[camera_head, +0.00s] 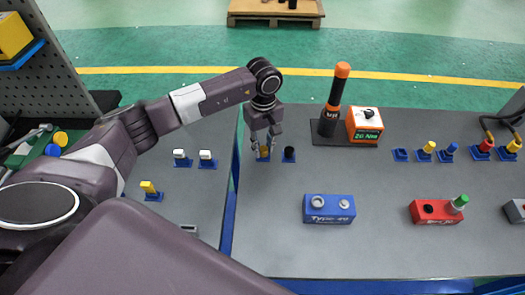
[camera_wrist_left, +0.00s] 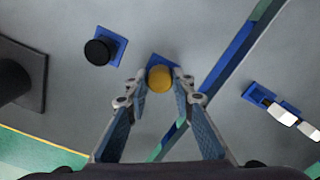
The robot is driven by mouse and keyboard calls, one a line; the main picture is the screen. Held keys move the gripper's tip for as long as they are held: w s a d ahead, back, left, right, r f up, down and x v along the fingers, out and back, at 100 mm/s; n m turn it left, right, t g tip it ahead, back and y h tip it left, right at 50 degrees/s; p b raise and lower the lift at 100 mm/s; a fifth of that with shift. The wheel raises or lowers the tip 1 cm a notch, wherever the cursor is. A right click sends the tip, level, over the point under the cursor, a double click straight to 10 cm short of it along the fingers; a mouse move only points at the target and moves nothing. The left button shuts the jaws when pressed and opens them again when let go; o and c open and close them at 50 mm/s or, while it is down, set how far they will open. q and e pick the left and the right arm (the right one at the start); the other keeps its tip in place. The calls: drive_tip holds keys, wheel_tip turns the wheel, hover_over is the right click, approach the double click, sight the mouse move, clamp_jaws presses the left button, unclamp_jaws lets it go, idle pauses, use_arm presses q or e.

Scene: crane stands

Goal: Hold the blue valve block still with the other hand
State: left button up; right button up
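The blue valve block (camera_head: 328,209), marked like "Type 49", sits on the grey table right of its left edge. It has two light round ports on top, and nothing touches it. My left gripper (camera_head: 262,146) points down over a yellow-topped plug (camera_head: 263,155) on a small blue base, behind and left of the block. In the left wrist view the round yellow top (camera_wrist_left: 160,79) lies between my fingertips (camera_wrist_left: 160,76), which look open with small gaps beside it. The block is not in the left wrist view. My right gripper is not in view.
A black plug (camera_head: 289,154) stands close right of my left gripper. An orange-topped torque tool (camera_head: 335,100) and orange tester (camera_head: 365,125) are behind. A red block (camera_head: 436,211) with a green cap is to the right. The table around the blue block is clear.

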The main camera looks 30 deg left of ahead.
sight(263, 149)
use_arm(q)
clamp_jaws()
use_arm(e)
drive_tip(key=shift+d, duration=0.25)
use_arm(q)
drive_tip(key=shift+r, duration=0.15)
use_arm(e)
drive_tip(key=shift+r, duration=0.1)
use_arm(q)
drive_tip(key=shift+r, duration=0.15)
drive_tip(key=shift+r+p, duration=0.85)
drive_tip(key=shift+r, duration=0.8)
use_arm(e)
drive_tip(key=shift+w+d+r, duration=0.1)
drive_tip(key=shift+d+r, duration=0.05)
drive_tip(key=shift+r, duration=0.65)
